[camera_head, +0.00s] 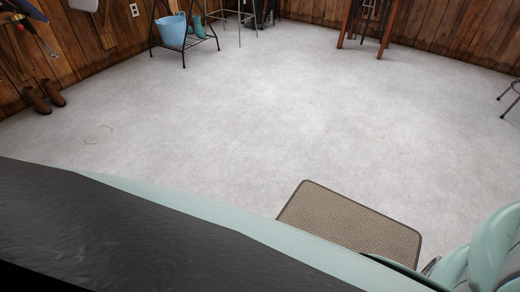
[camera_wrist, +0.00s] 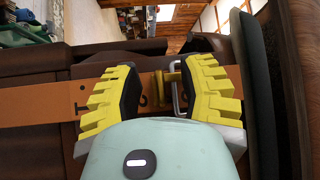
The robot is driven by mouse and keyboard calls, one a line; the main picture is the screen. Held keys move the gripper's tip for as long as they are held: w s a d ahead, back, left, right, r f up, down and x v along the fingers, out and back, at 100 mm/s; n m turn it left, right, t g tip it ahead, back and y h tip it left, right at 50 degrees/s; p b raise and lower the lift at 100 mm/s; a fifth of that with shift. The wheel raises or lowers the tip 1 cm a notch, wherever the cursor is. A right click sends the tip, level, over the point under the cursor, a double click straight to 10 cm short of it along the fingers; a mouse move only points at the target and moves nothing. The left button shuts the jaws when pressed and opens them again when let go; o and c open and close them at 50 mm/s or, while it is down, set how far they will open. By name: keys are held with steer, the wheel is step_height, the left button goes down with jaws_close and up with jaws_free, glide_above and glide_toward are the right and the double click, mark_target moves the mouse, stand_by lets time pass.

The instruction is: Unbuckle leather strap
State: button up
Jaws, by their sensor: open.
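A tan leather strap (camera_wrist: 45,101) runs across the wrist view from the left edge to the middle, against dark brown leather. It has punched holes. A metal buckle (camera_wrist: 178,92) with a brass-coloured part sits on the strap near the inner side of the right finger. My gripper (camera_wrist: 163,70) is open, with its yellow, ridged fingers on either side of the strap's holed stretch and the buckle. Nothing is clearly held between them. Whether the right finger touches the buckle cannot be told. The strap does not show in the head view.
A beige mat (camera_head: 350,222) lies on the grey floor. A blue bucket (camera_head: 172,31) stands on a black metal rack at the back left. Brown boots (camera_head: 37,99) stand by the left wall. Wooden legs (camera_head: 388,29) stand at the back right. The middle floor is clear.

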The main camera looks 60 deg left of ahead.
jaws_close()
steer(key=shift+r+p, duration=0.15)
steer(key=shift+p, duration=0.15)
steer(key=s+a+r+m+g+y+p, duration=0.1)
steer(key=a+r+m+g+y+p, duration=0.2)
steer(key=p, duration=2.2)
step_height(320, 180, up, 3)
steer(key=m+g+y, duration=0.4)
steer(key=m+g, duration=0.1)
steer(key=shift+s+a, duration=0.15)
steer(key=shift+r, duration=0.1)
steer(key=shift+d+r+m+g+y+p, duration=0.2)
steer(key=shift+r+m+g+y+p, duration=0.15)
steer(key=shift+m+y+p, duration=0.25)
